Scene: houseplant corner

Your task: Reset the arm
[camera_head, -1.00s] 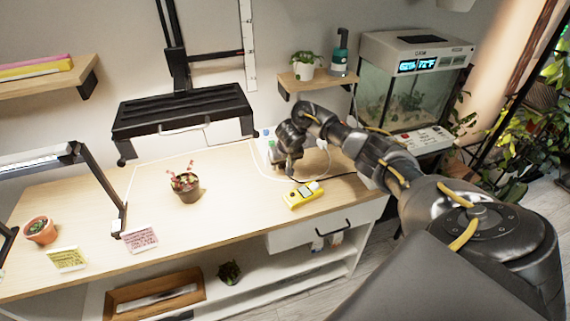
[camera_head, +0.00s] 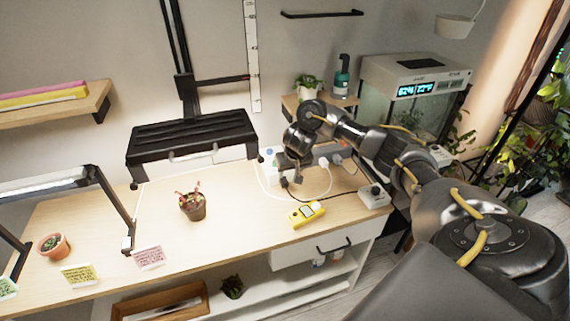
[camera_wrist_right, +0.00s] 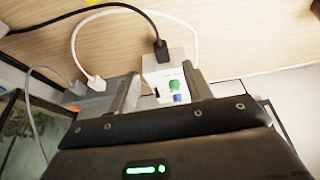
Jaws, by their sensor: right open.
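My right arm reaches in from the right in the head view. My right gripper (camera_head: 291,178) is over the back of the wooden table (camera_head: 240,225), beside a white box (camera_head: 268,163) with coloured buttons. In the right wrist view, my open right gripper (camera_wrist_right: 164,90) has its two fingers apart. The white box (camera_wrist_right: 168,72), with a green and a blue button and a black plug in it, shows beyond and between the fingers. Whether the fingers touch it cannot be told. My left gripper is not in view.
A yellow meter (camera_head: 306,214) and a grey knob box (camera_head: 374,196) lie near the arm. Cables run from a grey socket block (camera_head: 328,152). A potted plant (camera_head: 192,205) stands mid-table. A shelf plant (camera_head: 306,86) and a tank (camera_head: 400,90) stand behind the arm.

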